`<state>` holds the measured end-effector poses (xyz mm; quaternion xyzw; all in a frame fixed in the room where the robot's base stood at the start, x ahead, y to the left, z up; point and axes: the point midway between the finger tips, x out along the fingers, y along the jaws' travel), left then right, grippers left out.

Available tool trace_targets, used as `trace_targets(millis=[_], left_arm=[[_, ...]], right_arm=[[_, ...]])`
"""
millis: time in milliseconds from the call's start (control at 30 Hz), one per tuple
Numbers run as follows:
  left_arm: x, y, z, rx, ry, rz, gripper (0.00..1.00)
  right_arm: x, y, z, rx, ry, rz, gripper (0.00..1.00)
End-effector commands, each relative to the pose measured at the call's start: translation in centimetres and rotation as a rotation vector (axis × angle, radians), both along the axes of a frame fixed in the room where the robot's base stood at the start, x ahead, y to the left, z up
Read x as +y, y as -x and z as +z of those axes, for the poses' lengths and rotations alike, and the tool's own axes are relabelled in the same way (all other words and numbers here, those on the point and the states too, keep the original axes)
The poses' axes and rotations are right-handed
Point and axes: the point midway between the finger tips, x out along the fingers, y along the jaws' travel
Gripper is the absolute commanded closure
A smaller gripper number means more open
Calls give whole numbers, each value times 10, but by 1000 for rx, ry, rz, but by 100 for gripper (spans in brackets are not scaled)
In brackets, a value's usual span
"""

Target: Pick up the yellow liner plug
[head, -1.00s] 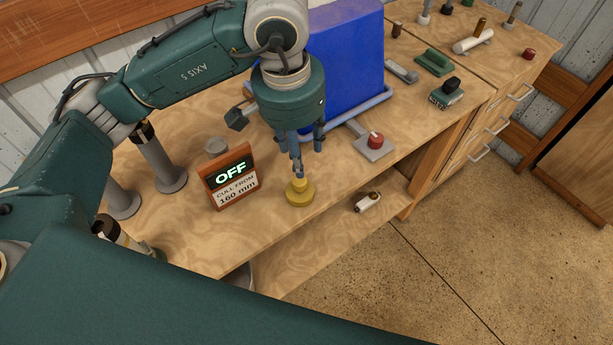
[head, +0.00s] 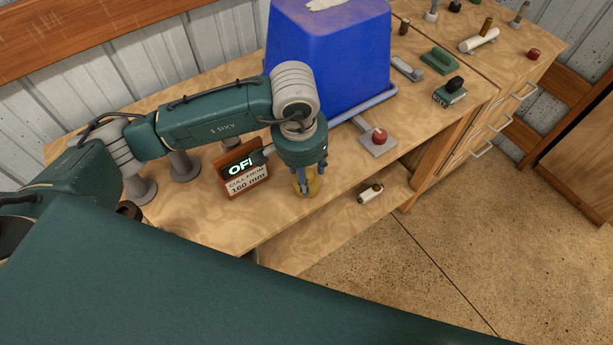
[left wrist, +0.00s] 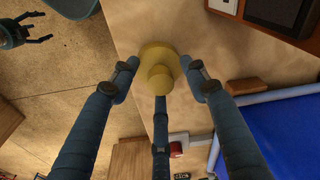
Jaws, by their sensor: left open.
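The yellow liner plug (head: 314,186), a round flange with a narrower knob, stands upright near the front edge of the wooden bench. My left gripper (head: 304,189) points down over it and partly hides it in the head view. In the left wrist view the plug (left wrist: 153,54) lies between the spread fingers of my left gripper (left wrist: 160,80). The fingers are open around the knob, with gaps visible at both sides; contact of the third finger cannot be told. My right gripper (left wrist: 36,30) shows at the upper left of the left wrist view, its fingers apart and empty, away from the plug.
A sign reading OFF (head: 246,178) stands close left of the plug. A large blue bin (head: 325,60) is behind, with a red button on a plate (head: 379,138) to the right. Grey posts (head: 183,165) stand at left. A small white cylinder (head: 368,195) lies on the lower shelf.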

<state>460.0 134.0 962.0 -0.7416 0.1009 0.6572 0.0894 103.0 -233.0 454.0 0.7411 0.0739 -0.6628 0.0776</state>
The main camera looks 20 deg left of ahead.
Motion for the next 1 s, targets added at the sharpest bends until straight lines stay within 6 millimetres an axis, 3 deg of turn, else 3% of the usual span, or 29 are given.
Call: trace_targets(millis=[100,133,333,767,1000], left_arm=[[0,0,0,0,0,0,54],[0,0,0,0,0,0,58],[0,0,0,-1,0,0,98],[0,-1,3,-2,1,1,98],[0,-2,29,-8,1,-1,98]], right_arm=[[-1,9,-1,14,2,0,29],[-2,10,-1,16,2,0,29],[-3,18,-2,27,5,1,29],[-3,15,-3,21,5,1,29],[-3,13,-13,20,4,1,29]])
